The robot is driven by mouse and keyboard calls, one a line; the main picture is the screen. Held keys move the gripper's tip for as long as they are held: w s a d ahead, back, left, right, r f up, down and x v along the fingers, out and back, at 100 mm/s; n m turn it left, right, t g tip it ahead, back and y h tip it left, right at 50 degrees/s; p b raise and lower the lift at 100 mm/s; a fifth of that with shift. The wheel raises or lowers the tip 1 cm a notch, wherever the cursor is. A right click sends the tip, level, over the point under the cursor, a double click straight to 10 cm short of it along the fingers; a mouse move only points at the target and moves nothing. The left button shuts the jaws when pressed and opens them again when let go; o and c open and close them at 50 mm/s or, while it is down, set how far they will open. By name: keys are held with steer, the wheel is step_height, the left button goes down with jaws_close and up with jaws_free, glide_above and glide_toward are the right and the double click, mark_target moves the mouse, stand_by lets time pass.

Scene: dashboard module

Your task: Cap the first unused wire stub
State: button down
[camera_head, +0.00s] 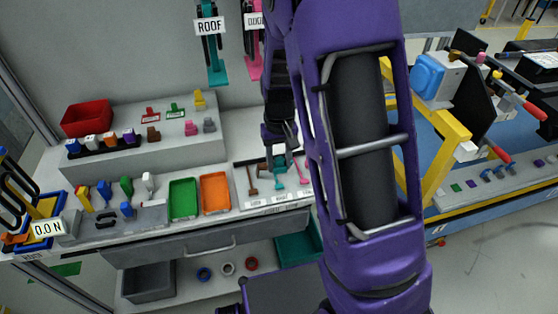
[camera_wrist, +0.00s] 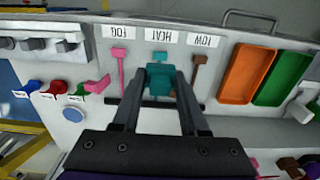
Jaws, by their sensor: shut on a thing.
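My gripper (camera_wrist: 160,88) is shut on a teal piece (camera_wrist: 161,84) at the panel's middle label; the piece partly hides behind the fingers. In the head view my gripper (camera_head: 279,148) is beside the panel's back edge, with teal (camera_head: 280,183) showing below it. A pink stub (camera_wrist: 119,72) lies to the left of the fingers in the wrist view, and a brown stub (camera_wrist: 198,76) to the right. Both have small block ends toward the labels. I cannot tell whether the teal piece is a cap, a stub or both.
An orange tray (camera_head: 214,192) and a green tray (camera_head: 183,198) stand left of the panel. A raised shelf (camera_head: 170,152) holds small coloured parts and a red bin (camera_head: 87,119). Teal and pink hanging parts, the teal one labelled ROOF (camera_head: 210,26), are above.

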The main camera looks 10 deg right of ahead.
mark_target(279, 186)
steer(key=shift+f+b, duration=1.9)
steer(key=shift+f, duration=0.85)
steer(key=shift+f+b, duration=0.75)
steer(key=shift+f, duration=0.25)
steer(key=shift+r+p, duration=0.55)
steer(key=shift+r, duration=0.25)
steer(key=shift+f+b, duration=0.7)
steer(key=shift+f, duration=0.25)
stand_by(0.6)
steer(key=shift+c, duration=1.8)
jaws_free()
step_height(279, 186, up, 18)
steer(key=shift+f+p, duration=0.25)
steer(key=shift+p, duration=1)
